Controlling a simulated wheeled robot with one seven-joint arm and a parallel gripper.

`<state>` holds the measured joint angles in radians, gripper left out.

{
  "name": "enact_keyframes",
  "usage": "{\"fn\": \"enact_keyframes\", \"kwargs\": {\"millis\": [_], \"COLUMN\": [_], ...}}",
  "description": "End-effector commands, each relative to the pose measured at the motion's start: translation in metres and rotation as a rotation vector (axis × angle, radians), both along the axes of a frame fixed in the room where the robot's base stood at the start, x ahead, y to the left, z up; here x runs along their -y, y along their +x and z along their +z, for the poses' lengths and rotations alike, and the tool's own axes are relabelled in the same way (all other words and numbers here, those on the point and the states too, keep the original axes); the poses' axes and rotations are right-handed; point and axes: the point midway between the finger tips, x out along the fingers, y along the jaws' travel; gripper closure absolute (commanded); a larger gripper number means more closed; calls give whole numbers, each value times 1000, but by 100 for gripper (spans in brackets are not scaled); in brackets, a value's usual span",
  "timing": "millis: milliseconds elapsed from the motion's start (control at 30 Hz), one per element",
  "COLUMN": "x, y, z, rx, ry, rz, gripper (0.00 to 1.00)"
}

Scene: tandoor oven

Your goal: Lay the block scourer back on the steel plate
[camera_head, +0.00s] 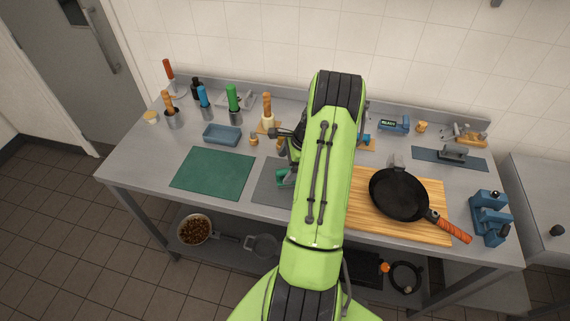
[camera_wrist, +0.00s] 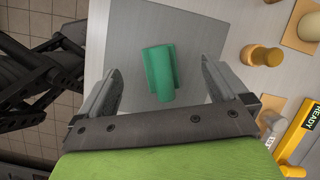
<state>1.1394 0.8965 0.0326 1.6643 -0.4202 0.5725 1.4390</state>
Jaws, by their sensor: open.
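The green block scourer (camera_wrist: 159,72) shows in the wrist view as a teal-green block with a narrower rounded part towards me. It appears to rest on the flat grey steel plate (camera_wrist: 195,22). My gripper (camera_wrist: 160,66) is open, with one finger on each side of the scourer and a gap on both sides. I cannot tell how far above the plate the fingertips are. In the head view a bit of the green scourer (camera_head: 282,178) shows beside my arm, on the grey plate (camera_head: 264,188). My arm hides the rest and my gripper there.
A green mat (camera_head: 212,172) and a blue tray (camera_head: 222,135) are to the left. A wooden board (camera_head: 365,217) with a black pan (camera_head: 398,194) is to the right. Small wooden pieces (camera_wrist: 262,55) and a yellow device (camera_wrist: 300,140) are right of the plate.

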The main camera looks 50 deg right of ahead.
Motion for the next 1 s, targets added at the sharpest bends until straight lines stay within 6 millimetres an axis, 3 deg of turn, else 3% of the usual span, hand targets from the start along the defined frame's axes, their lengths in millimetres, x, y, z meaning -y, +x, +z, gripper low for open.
{"fn": "enact_keyframes", "kwargs": {"millis": [800, 1000], "x": [9, 10], "y": [-15, -16], "z": [47, 49], "rx": [0, 1], "ry": [0, 1], "rz": [0, 0], "gripper": [0, 0]}}
